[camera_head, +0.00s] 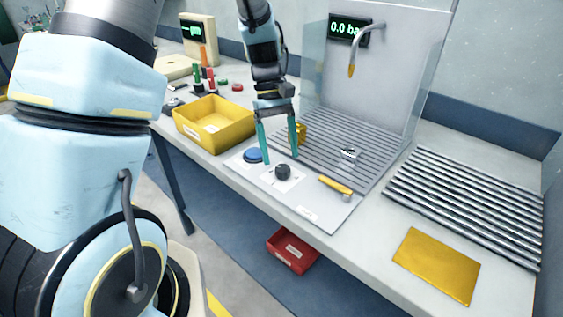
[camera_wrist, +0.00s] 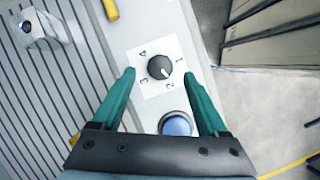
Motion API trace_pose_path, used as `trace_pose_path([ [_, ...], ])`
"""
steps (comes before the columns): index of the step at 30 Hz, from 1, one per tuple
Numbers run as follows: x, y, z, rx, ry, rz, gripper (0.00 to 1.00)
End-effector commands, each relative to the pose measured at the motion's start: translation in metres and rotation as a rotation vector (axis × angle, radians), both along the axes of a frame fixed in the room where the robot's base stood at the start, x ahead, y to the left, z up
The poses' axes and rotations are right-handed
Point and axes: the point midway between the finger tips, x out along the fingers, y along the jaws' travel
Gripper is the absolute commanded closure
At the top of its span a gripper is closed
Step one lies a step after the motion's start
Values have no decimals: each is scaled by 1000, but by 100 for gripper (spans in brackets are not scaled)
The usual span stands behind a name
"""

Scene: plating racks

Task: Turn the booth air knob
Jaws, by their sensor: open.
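The black round knob (camera_head: 283,171) sits on a white label plate at the front of the booth's grey base. In the wrist view the knob (camera_wrist: 159,67) has numbers around it, and its pale pointer mark faces lower right, near the 2. My gripper (camera_head: 280,158) is open with green fingers pointing down. In the wrist view my gripper's fingertips (camera_wrist: 160,74) lie on either side of the knob, with gaps and no visible contact. The booth display (camera_head: 345,29) reads 0.0 with a partly cut unit.
A blue button (camera_head: 252,155) is just left of the knob, also close in the wrist view (camera_wrist: 176,125). A yellow-handled tool (camera_head: 336,185) lies to the right. A yellow bin (camera_head: 207,123) stands left. A small metal block (camera_head: 349,153) is on the slatted grate.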

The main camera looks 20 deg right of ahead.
Motion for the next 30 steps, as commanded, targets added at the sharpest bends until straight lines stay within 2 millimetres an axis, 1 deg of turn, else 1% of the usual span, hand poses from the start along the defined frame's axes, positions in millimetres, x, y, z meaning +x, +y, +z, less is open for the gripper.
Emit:
trace_pose_path([
  [1,6,-1,9,-4,-5,2,24],
  [6,18,1,39,-3,-4,1,24],
  [9,24,1,53,-2,-3,2,24],
  [12,27,2,63,-2,-2,1,24],
  [17,29,2,69,0,0,1,24],
  [28,29,3,69,0,0,1,24],
  [30,31,9,69,-4,-11,3,24],
])
